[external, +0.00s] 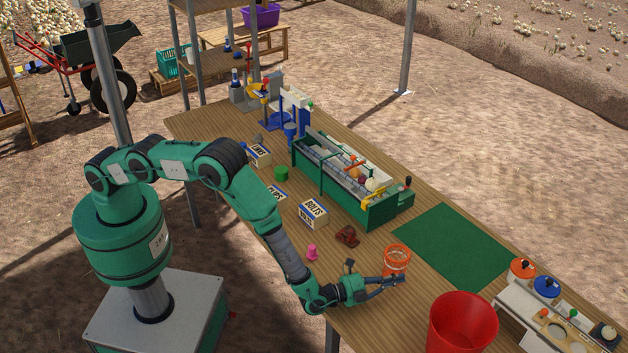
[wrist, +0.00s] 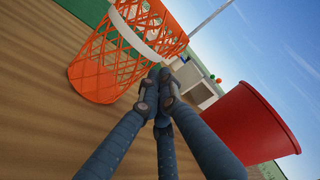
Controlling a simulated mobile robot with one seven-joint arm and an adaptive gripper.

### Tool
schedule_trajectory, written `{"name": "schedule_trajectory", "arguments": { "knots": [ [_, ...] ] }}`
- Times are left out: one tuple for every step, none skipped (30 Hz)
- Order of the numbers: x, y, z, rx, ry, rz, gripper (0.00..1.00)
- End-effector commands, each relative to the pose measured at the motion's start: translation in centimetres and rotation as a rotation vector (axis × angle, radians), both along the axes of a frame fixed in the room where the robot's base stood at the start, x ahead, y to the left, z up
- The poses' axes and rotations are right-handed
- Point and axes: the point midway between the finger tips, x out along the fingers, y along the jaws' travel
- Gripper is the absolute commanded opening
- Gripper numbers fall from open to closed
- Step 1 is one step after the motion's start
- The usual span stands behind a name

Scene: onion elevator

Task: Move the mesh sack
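The mesh sack (external: 397,259) is an orange, open-topped net with a thick rim. It stands on the wooden table, just beyond my fingers in the external view. In the wrist view the mesh sack (wrist: 108,58) fills the upper left, tilted by the camera angle, with a pale band near its rim. My gripper (external: 392,283) is low over the table, beside the sack. In the wrist view the fingertips of my gripper (wrist: 159,88) come together close to the sack's side, with nothing visible between them. Whether they touch the mesh is unclear.
A red bucket (external: 462,325) stands to the right of my gripper; a green mat (external: 453,246) lies behind. A pink piece (external: 312,252), a brown object (external: 347,236) and a BOLTS box (external: 313,213) sit left. A green rack (external: 375,212) stands farther back.

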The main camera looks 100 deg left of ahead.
Motion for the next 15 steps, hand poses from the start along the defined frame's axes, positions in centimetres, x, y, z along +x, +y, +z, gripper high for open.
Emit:
{"name": "schedule_trajectory", "arguments": {
  "knots": [
    [-0.7,0.7,0.2,0.001,0.002,0.001,0.0],
    [-1.0,1.0,0.2,0.0,0.001,0.001,0.0],
    [-1.5,1.5,0.1,0.0,0.002,0.001,0.0],
    [-1.8,1.8,0.1,0.0,0.002,0.001,0.0],
    [-2.2,2.2,0.2,0.0,0.001,0.001,0.0],
    [-2.7,2.7,0.2,0.0,0.001,0.001,0.0],
    [-3.1,3.1,0.1,0.0,0.001,0.001,0.0],
    [-3.4,3.5,0.1,0.001,0.002,0.002,0.0],
    [-3.9,3.9,0.2,0.0,0.001,0.002,0.0],
    [-4.3,4.3,0.1,0.0,0.002,0.001,0.0],
    [-4.7,4.6,0.1,0.0,0.002,0.0,0.0],
    [-5.2,5.2,0.2,0.001,0.0,0.001,0.0],
    [-5.6,5.5,0.1,0.001,0.002,0.001,0.0],
    [-5.9,5.9,0.1,0.0,0.001,0.002,0.0],
    [-6.3,6.3,0.1,0.0,0.002,0.001,0.0]
  ]
}}
